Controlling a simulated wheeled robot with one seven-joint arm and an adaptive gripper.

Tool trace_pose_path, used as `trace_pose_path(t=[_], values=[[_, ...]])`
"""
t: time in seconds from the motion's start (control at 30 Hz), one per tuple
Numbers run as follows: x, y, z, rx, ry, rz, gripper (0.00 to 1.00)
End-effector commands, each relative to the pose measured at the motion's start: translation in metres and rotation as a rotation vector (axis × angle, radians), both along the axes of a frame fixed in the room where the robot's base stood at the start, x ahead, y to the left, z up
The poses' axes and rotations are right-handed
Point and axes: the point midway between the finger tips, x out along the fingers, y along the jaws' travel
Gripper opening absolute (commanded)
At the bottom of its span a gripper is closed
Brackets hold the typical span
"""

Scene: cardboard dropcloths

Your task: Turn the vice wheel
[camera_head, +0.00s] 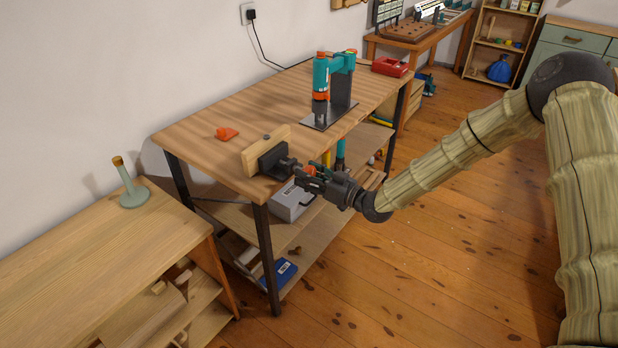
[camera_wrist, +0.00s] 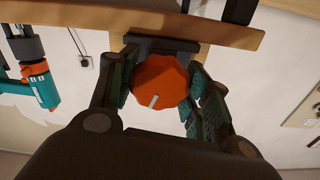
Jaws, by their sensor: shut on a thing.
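The vice (camera_head: 272,158) is fixed at the front edge of the wooden workbench (camera_head: 215,160), with a black body and a pale wooden jaw (camera_head: 250,153). Its orange wheel (camera_wrist: 160,80) shows large in the wrist view, many-sided with a pale mark near its lower middle. My gripper (camera_head: 312,176) reaches the vice from the right. In the wrist view its green-padded fingers (camera_wrist: 163,92) are on the left and right of the wheel, shut on it. In the head view the wheel is mostly hidden by the gripper.
A teal and orange drill press (camera_head: 322,80) stands on the bench behind the vice. A small orange object (camera_head: 227,133) lies on the bench top. A lower shelf below holds a grey case (camera_head: 291,203). A wooden cabinet (camera_head: 80,250) stands at left. The floor at right is clear.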

Motion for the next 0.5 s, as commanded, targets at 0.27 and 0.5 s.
trace_pose_path(t=[0.27, 0.5], values=[[0.0005, 0.0004, -0.0045, -0.144, -0.196, 0.001, 0.24], [0.0003, 0.0004, -0.0045, -0.279, -0.382, 0.002, 0.24]])
